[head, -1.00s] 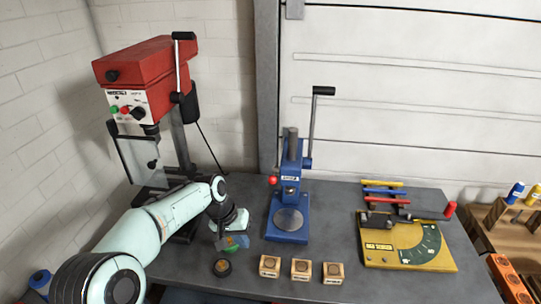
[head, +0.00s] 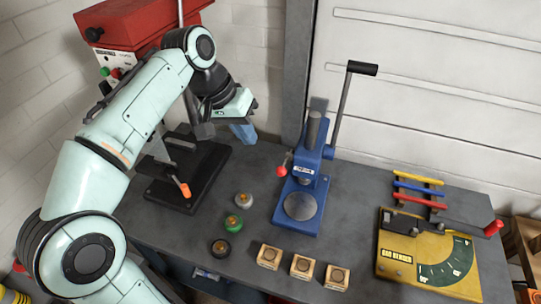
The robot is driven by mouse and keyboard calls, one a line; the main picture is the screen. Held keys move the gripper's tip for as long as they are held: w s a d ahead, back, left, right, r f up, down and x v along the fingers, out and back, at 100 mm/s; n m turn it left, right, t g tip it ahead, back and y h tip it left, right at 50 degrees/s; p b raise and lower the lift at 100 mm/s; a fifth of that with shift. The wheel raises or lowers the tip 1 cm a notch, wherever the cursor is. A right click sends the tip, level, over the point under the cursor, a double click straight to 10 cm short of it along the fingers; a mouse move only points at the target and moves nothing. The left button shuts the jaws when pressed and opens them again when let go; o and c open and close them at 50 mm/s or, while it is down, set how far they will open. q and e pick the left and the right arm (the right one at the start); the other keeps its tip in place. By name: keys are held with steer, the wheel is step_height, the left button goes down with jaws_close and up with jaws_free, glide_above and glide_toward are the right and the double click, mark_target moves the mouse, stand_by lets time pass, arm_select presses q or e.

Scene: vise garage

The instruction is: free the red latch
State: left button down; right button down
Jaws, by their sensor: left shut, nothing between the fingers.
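The blue press (head: 304,185) stands upright on the grey bench, with a red ball knob (head: 281,171) on a short stem at its left side. This knob is the likeliest red latch. Its long lever with a black grip (head: 362,68) points up and right. My left gripper (head: 246,135) is shut and empty, raised left of the press and apart from the knob. My left arm covers much of the red drill press (head: 120,25). My right gripper is out of view.
Several wooden blocks (head: 302,268) line the front. A yellow bending tool (head: 425,262) with a red handle (head: 494,228) is at right. An orange-tipped lever (head: 184,189) sticks out by the drill base.

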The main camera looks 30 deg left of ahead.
mark_target(286, 163)
arm_select(q)
steer(key=w+d+f, duration=0.2)
steer(key=d+f, duration=0.2)
steer(key=f, duration=0.3)
steer(key=shift+d, duration=0.3)
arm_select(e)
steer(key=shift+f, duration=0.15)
